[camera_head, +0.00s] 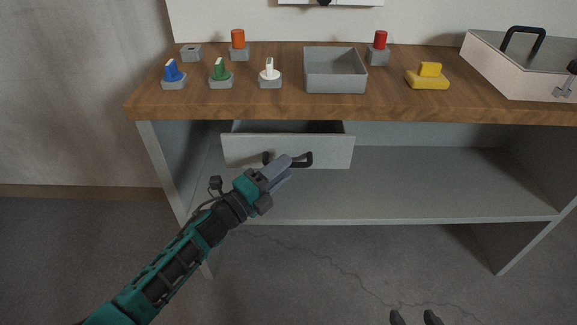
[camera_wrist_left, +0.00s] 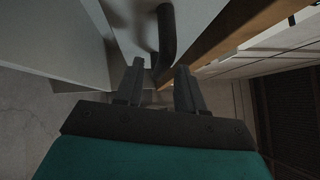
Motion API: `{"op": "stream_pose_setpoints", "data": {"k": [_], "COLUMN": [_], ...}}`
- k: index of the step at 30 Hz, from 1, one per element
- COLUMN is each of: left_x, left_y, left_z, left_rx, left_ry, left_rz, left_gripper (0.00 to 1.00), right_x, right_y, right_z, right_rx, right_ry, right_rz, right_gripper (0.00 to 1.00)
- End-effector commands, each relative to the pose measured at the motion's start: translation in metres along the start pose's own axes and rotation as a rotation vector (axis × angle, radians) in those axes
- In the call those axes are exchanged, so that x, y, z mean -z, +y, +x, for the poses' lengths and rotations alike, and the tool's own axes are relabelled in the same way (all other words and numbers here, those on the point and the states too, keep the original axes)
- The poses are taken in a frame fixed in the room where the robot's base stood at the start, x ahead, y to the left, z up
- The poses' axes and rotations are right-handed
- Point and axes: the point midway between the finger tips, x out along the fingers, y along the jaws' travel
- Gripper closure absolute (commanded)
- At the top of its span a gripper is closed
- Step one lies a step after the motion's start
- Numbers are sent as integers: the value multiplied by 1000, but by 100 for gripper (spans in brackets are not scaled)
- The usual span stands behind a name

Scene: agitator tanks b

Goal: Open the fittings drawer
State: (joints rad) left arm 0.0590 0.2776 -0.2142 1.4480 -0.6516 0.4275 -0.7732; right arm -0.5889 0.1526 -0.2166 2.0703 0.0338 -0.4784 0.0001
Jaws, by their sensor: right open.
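The fittings drawer (camera_head: 240,151) is a pale grey drawer under the left part of the wooden bench top. It stands partly out, and a strip of its dark inside shows above its front. Its black handle (camera_head: 306,159) is on the front face and also shows in the left wrist view (camera_wrist_left: 166,35). My left gripper (camera_head: 289,163) is at the handle and hides its middle. In the left wrist view its two fingers (camera_wrist_left: 160,88) are apart with the handle between them, with gaps at its sides. My right gripper (camera_head: 416,318) shows only its fingertips, apart, at the bottom edge.
On the bench top (camera_head: 350,107) stand several coloured knobs and plugs on grey bases, an open grey tray (camera_head: 335,84), a yellow block (camera_head: 428,80) and a white case (camera_head: 515,60) with a black handle. A grey shelf (camera_head: 420,185) lies below. The floor in front is clear.

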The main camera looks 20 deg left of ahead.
Motion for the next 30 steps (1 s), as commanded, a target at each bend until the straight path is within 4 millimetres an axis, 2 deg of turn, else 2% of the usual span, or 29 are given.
{"op": "stream_pose_setpoints", "data": {"k": [1,6,16,28,30], "left_x": [0,0,0,0,0], "left_y": [0,0,0,0,0], "left_z": [8,22,26,26,26], "left_rx": [3,0,0,0,0], "left_ry": [0,-1,-1,-1,-1], "left_rz": [0,0,-1,-1,-1], "left_gripper": [61,61,61,99,100], "right_x": [-2,-4,-2,-2,-2], "right_y": [0,-1,-2,-2,-1], "right_z": [1,2,1,1,1], "right_rx": [0,1,1,1,2], "right_ry": [-2,-5,-3,-3,-4], "right_rz": [2,6,8,7,6], "right_gripper": [42,42,42,42,42]}}
